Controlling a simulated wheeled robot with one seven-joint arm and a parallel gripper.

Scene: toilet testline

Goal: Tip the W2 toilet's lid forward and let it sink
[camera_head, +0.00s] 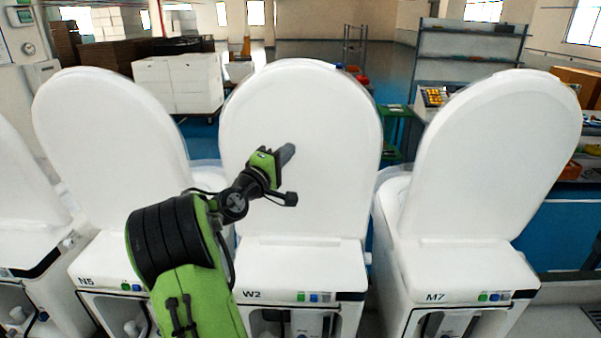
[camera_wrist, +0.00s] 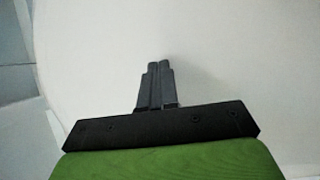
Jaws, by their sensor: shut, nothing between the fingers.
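The W2 toilet (camera_head: 300,268) stands in the middle of the head view, with its label on the front. Its white lid (camera_head: 300,110) is raised upright, its broad back face turned toward me. My gripper (camera_head: 287,153) is shut and empty, in front of the middle of that face. In the wrist view the two dark fingers of my gripper (camera_wrist: 159,68) lie together, and the pale lid surface (camera_wrist: 240,70) fills most of the picture. I cannot tell whether the fingertips touch the lid. The seat and bowl are hidden behind the lid.
The N5 toilet (camera_head: 105,262) stands left and the M7 toilet (camera_head: 455,272) right, both with lids up and narrow gaps to W2. Part of another toilet (camera_head: 25,240) shows at the far left. White boxes (camera_head: 180,85) and a shelf rack (camera_head: 468,55) stand behind.

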